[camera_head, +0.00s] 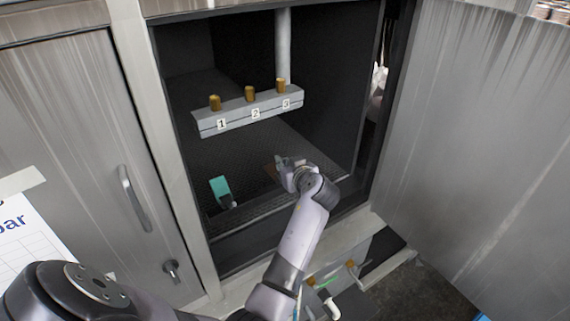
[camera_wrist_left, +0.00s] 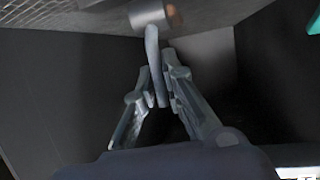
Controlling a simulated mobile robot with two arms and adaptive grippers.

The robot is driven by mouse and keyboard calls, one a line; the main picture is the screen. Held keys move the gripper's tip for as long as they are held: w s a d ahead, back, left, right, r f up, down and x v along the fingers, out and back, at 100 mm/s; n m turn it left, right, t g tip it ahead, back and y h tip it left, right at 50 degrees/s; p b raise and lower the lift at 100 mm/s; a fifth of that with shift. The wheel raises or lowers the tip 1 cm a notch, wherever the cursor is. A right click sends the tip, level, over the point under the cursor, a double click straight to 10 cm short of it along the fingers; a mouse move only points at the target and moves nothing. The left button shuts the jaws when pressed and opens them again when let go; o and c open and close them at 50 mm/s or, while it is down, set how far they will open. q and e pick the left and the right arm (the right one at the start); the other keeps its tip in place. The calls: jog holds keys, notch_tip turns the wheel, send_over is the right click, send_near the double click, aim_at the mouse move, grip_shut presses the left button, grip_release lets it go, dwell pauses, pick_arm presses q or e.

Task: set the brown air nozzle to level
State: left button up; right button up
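The brown air nozzle shows in the head view as a small brown patch (camera_head: 270,173) on the dark cabinet floor, partly hidden by my left gripper (camera_head: 283,163). In the left wrist view a grey cylinder (camera_wrist_left: 147,14) with a brown part beside it carries a bent grey lever (camera_wrist_left: 153,55). The fingers of my left gripper (camera_wrist_left: 157,82) lie on either side of the lever's free end, very close to it. Whether they press on it is unclear. The nozzle's exact tilt is hard to tell. My right gripper is not in view.
A teal nozzle (camera_head: 220,186) lies left on the same floor. A grey bar (camera_head: 238,118) numbered 1 to 3, with brass knobs on top, hangs above. The cabinet's side wall (camera_head: 335,90) is close on the right. An open metal door (camera_head: 480,130) stands farther right.

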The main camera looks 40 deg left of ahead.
pick_arm(q)
jog(key=o, duration=0.4)
jog(key=shift+o, duration=0.2)
notch_tip(320, 180, up, 10)
dwell(0.4)
dwell(0.5)
